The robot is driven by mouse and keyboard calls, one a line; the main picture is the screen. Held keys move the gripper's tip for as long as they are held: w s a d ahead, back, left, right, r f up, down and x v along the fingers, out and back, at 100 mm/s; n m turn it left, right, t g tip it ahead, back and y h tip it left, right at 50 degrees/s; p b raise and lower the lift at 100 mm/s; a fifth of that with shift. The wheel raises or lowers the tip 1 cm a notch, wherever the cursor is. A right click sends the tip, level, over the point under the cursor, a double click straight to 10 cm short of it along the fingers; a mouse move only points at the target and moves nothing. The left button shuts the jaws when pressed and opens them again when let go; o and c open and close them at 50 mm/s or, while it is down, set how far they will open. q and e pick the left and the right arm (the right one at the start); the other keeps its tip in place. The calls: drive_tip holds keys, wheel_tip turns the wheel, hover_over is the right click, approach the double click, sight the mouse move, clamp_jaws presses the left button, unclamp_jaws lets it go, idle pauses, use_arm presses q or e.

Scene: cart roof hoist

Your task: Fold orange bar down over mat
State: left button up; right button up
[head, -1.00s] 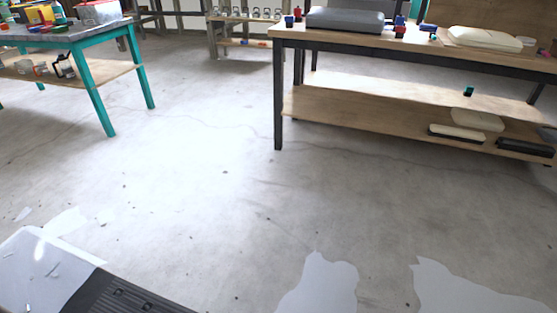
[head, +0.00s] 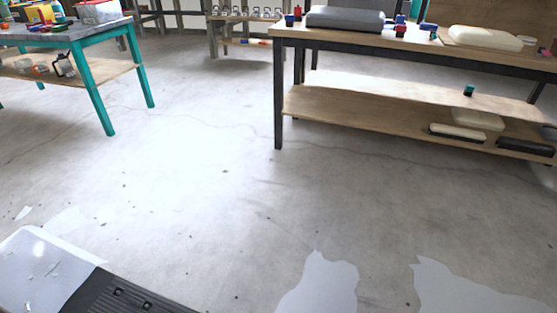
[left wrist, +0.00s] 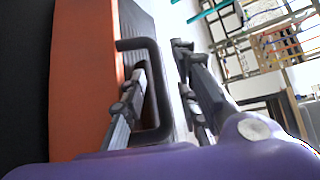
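In the left wrist view the orange bar (left wrist: 83,80) runs up and down the picture at left. A dark loop handle (left wrist: 158,85) stands out from its right side. My left gripper (left wrist: 162,60) is at this handle, with one finger inside the loop and the other outside to its right. The fingers are apart, with a gap beside the handle's grip. A dark ribbed surface, possibly the mat (left wrist: 140,30), shows behind the handle. In the head view a black ribbed surface (head: 120,298) is cut off at the bottom left. The bar and both grippers are outside the head view.
A pale panel (head: 40,265) adjoins the black ribbed surface. A wooden bench (head: 330,97) stands at the upper right and a teal-legged table (head: 92,95) at the upper left. The concrete floor (head: 200,190) between them is clear apart from pale patches and specks.

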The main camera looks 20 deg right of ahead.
use_arm(q)
drive_tip(key=v, duration=1.2)
